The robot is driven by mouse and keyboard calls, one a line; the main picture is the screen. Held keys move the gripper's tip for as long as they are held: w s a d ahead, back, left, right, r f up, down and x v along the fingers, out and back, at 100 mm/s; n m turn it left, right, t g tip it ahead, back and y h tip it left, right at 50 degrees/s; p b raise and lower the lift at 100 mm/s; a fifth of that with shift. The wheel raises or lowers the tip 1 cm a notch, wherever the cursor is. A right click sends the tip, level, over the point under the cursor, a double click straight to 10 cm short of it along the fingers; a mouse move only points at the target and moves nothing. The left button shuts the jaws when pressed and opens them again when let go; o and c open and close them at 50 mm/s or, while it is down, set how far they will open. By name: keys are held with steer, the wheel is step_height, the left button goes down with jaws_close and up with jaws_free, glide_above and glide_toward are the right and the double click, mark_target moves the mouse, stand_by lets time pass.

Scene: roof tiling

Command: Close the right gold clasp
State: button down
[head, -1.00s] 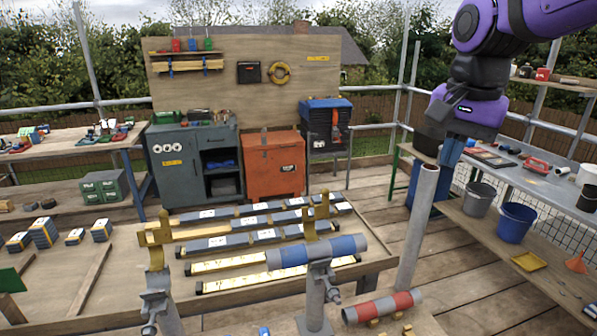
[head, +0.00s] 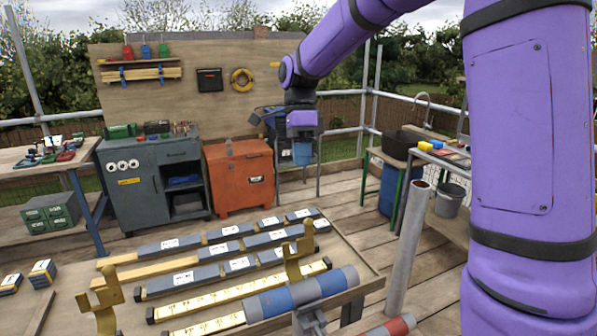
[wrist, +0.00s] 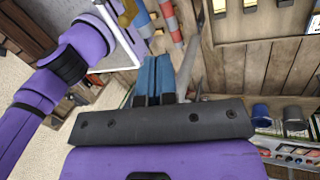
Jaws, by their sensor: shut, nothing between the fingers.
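The right gold clasp (head: 299,254) stands upright with its hooked top at the table's front right, just behind a tube with blue and grey bands (head: 300,293). A second gold clasp (head: 105,298) stands to the left. Both appear raised; their hinges are hard to see. In that view a blue and grey tube (wrist: 141,18) shows at the top.
A red and grey tube (head: 388,328) lies at the bottom edge. A grey upright pipe (head: 408,245) stands right of the table. Rows of dark and gold bars (head: 215,272) lie on the wooden table. An orange cabinet (head: 238,180) stands behind.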

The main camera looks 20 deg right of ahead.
steer(key=s+a+f, duration=0.2)
steer(key=s+f, duration=0.4)
steer(key=f, duration=0.2)
steer(key=shift+s+f, duration=0.25)
steer(key=shift+f, duration=0.05)
